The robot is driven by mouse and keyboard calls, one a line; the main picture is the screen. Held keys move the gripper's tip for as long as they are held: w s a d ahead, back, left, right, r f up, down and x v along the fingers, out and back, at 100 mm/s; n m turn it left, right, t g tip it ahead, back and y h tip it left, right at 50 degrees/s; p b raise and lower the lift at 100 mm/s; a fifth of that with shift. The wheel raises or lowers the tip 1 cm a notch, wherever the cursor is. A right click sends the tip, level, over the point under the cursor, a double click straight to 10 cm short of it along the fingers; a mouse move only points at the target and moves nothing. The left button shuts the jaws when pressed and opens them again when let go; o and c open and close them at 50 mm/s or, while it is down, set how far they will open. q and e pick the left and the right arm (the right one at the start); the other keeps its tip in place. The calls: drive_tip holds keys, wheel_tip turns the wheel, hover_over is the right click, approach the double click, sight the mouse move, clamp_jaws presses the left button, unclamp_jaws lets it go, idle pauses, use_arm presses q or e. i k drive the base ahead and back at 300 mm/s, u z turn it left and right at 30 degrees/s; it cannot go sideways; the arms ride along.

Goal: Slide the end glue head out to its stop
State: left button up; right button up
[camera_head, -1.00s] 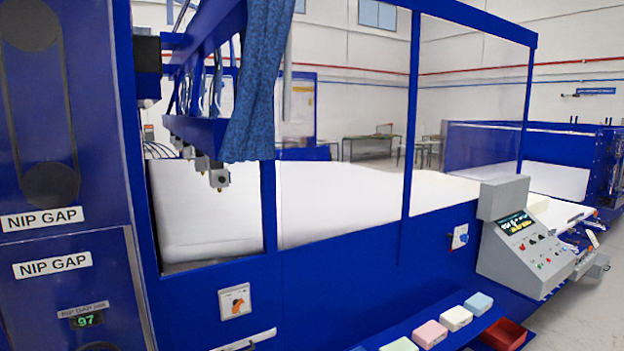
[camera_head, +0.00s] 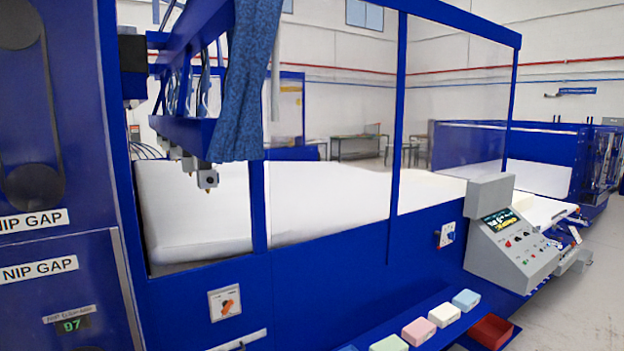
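The end glue head (camera_head: 207,179) is a small grey block with a brass-coloured nozzle, hanging at the near end of a row of similar heads. The row hangs under a blue beam (camera_head: 178,134) above the white foam sheet (camera_head: 330,200). A blue curtain (camera_head: 246,85) hangs just right of the end head and covers part of the beam. Neither of my grippers shows in the view.
A blue machine frame with posts (camera_head: 397,130) stands in front of the foam. A grey control console (camera_head: 510,245) is at the right. Nip gap panels (camera_head: 50,180) fill the left. Open floor lies at lower right.

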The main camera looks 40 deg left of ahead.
sight(208, 177)
drive_tip(key=z, duration=0.45)
drive_tip(key=i, duration=1.65)
drive_tip(key=u, duration=2)
